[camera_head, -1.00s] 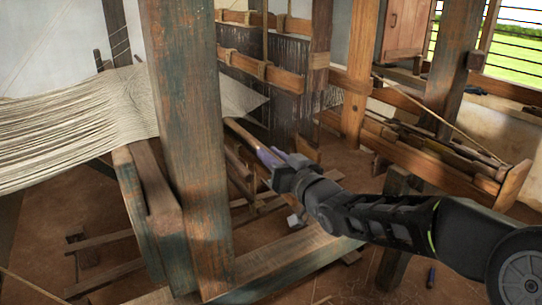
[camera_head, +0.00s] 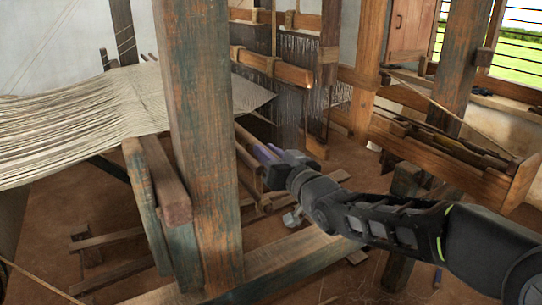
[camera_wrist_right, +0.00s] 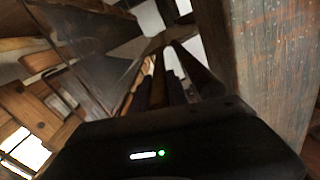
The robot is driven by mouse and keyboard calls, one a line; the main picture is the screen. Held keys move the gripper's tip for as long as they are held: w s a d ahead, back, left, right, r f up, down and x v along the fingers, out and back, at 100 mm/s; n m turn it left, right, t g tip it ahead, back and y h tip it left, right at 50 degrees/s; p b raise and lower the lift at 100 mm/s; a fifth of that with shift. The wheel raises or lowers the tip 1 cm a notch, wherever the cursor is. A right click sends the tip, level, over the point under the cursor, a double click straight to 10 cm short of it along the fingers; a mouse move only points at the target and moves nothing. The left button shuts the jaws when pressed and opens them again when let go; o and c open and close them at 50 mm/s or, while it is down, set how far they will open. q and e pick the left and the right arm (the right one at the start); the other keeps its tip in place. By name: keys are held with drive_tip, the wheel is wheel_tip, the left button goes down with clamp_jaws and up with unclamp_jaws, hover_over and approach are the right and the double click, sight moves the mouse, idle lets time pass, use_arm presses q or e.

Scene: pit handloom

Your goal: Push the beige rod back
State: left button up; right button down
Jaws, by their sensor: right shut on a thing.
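The beige rod (camera_head: 247,138) shows in the head view as a slim wooden bar just right of the big front post. It slopes down toward my right gripper (camera_head: 268,153). The right gripper's purplish fingers are shut on the rod's near end. In the right wrist view the rod (camera_wrist_right: 158,78) shows as a narrow brown strip between the two dark fingers (camera_wrist_right: 159,92). The fingers and the wrist body hide the gripped part. The rod's far end is hard to make out. My left gripper is not in view.
The thick worn post (camera_head: 203,130) stands close to the left of my right gripper. Pale warp threads (camera_head: 75,110) stretch at the left. Hanging heddles (camera_head: 300,100) are behind the gripper. A wooden trough (camera_head: 450,160) is at the right. A low beam (camera_head: 290,265) runs below my arm.

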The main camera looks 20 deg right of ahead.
drive_tip(key=shift+a+f, duration=0.1)
drive_tip(key=shift+a, duration=0.15)
drive_tip(key=c, duration=1.3)
unclamp_jaws()
